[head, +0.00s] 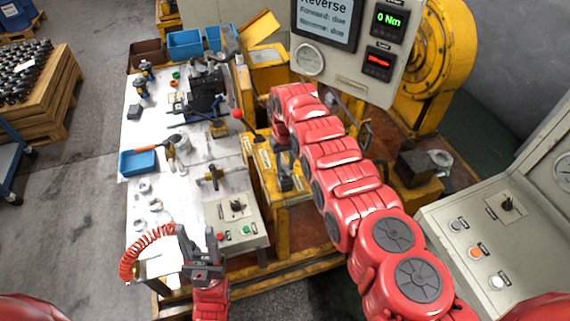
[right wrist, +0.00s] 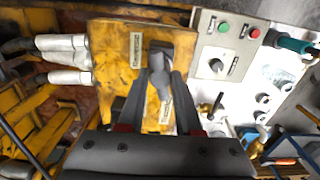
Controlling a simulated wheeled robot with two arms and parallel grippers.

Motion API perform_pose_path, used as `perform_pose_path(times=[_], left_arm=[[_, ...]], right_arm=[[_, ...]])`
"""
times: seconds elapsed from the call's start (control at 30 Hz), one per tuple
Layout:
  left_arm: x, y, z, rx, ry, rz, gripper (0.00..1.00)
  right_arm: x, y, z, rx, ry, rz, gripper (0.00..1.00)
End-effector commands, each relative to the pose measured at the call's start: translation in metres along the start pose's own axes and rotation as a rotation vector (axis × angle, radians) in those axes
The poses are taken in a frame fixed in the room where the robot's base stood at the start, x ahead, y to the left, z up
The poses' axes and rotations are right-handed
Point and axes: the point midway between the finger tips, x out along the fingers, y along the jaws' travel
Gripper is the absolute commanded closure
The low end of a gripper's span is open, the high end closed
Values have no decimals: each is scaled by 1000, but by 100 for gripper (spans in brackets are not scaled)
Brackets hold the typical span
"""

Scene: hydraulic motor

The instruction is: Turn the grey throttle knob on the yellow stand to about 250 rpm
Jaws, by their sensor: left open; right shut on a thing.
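The yellow stand (head: 267,185) is mid-picture in the head view, beside the white workbench. Its yellow top plate (right wrist: 112,50) with small labels fills the middle of the right wrist view. The grey throttle knob (right wrist: 161,88) is on that plate, between the fingers of my right gripper (right wrist: 160,76), which is shut on it. In the head view my right gripper (head: 286,172) is over the stand, and the knob is mostly hidden there. My left gripper (head: 200,245) is open and empty near the bench's front end. The red readout (head: 378,66) is too small to read.
A screen (head: 326,18) reads "Reverse", "Forward: due", "Reverse: due"; the green readout (head: 388,20) shows 0 Nm. A switch box (head: 237,212) with red and green buttons is left of the stand. The bench (head: 205,150) holds tools and parts. A grey console (head: 478,238) is at right.

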Motion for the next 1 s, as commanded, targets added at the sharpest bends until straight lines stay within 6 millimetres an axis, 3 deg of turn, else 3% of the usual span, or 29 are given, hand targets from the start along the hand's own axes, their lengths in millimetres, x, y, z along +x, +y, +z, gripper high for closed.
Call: perform_pose_path(times=[0.3, 0.33, 0.5, 0.83, 1.0], left_arm=[[-5, 0, 1, 0, 0, 0, 52], [-5, 0, 1, 0, 0, 0, 52], [-5, 0, 1, 0, 0, 0, 52], [-4, 0, 1, 0, 0, 0, 52], [-2, 0, 0, 0, 0, 0, 52]], right_arm=[[0, 0, -1, -49, 2, 0, 100], [0, 0, -1, -49, 1, 0, 64], [0, 0, 0, -49, 1, 0, 36], [-2, 0, 0, -48, 1, 0, 36], [-21, 1, -1, -48, 2, 0, 36]])
